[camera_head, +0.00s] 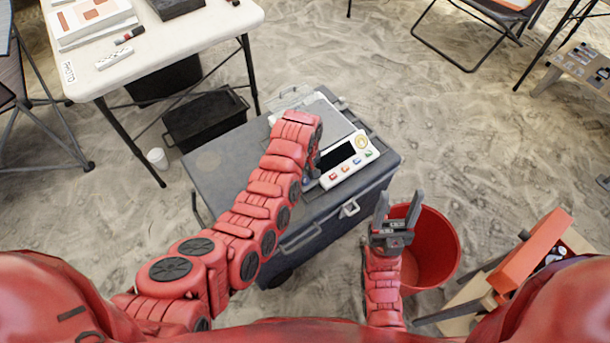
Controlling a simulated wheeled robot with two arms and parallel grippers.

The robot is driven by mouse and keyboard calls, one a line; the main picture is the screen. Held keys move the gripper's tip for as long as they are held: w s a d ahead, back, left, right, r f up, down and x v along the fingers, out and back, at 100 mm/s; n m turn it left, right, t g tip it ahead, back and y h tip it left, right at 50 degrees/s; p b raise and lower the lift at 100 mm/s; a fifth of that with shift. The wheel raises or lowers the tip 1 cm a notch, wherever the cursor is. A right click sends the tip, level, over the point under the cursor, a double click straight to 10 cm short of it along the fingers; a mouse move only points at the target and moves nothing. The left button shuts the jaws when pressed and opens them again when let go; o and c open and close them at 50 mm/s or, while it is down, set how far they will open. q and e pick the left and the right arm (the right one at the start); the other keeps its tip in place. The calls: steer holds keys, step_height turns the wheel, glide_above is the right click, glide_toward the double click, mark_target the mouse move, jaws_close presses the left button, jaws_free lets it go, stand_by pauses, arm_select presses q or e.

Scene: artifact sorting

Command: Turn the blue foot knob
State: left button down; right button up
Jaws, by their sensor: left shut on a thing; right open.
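A white electronic scale (366,155) with a dark display and several coloured buttons sits on a grey wheeled case (222,165). My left arm reaches over the case to the scale's front left corner. My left gripper (312,172) points down there and is shut at the foot of the scale. The blue foot knob is mostly hidden by the gripper and cannot be made out clearly. My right gripper (393,212) is open and empty, pointing up beside the red bucket, right of the case's front.
A red bucket (432,250) stands right of the case. A white table (180,55) with boxes and a marker is at the upper left, with black crates (205,122) under it. A wooden stand with a red-orange part (535,250) is at the lower right. Sandy floor is open at the right.

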arm_select(q)
steer(key=shift+w, duration=0.1)
steer(key=c, duration=0.5)
jaws_free()
step_height(320, 180, up, 10)
steer(key=p, duration=0.2)
step_height(320, 180, up, 7)
steer(key=p, duration=0.5)
glide_above(305, 178)
steer(key=shift+r+p, duration=0.25)
steer(key=shift+p, duration=0.05)
steer(key=shift+f, duration=0.1)
